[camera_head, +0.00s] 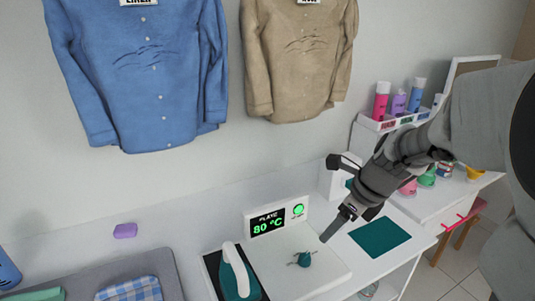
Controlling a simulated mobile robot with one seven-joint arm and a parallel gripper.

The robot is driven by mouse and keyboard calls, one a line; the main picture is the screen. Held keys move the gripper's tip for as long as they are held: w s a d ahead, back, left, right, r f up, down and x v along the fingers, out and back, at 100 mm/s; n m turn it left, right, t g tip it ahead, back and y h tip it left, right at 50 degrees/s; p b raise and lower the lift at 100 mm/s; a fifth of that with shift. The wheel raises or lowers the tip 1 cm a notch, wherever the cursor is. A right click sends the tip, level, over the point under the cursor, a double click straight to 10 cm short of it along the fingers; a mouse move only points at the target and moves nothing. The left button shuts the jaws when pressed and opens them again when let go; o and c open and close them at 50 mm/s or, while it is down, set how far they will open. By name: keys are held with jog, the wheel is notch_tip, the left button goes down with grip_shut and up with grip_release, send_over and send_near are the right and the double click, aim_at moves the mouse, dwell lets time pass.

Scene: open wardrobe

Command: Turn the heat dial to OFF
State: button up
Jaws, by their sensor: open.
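The heat dial (304,259) is a small dark teal knob with a bar-like handle on the sloped white top of the control unit (325,276). The unit's display (268,223) reads 80 °C in green, with a lit green round light (298,209) beside it. My gripper (337,193) comes in from the right and hangs above and to the right of the dial, apart from it. Its jaws are open and empty; one finger points down toward the dial. Any OFF mark around the dial is too small to read.
A teal iron (236,277) stands left of the dial. A teal mat (379,238) lies on the white table to the right. A white box (340,178) stands behind my gripper. Spray bottles (398,103) stand on a rack at back right. Blue and beige shirts (150,70) hang on the wall.

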aim_at(307, 256)
jog(key=shift+m, duration=0.4)
jog(key=b+x, duration=0.1)
jog(key=x, duration=0.5)
jog(key=b+x, duration=0.2)
jog(key=x, duration=0.4)
jog(key=b+x, duration=0.2)
jog(key=x, duration=0.4)
jog(key=shift+w+d, duration=0.15)
jog(key=shift+w, duration=0.15)
grip_shut()
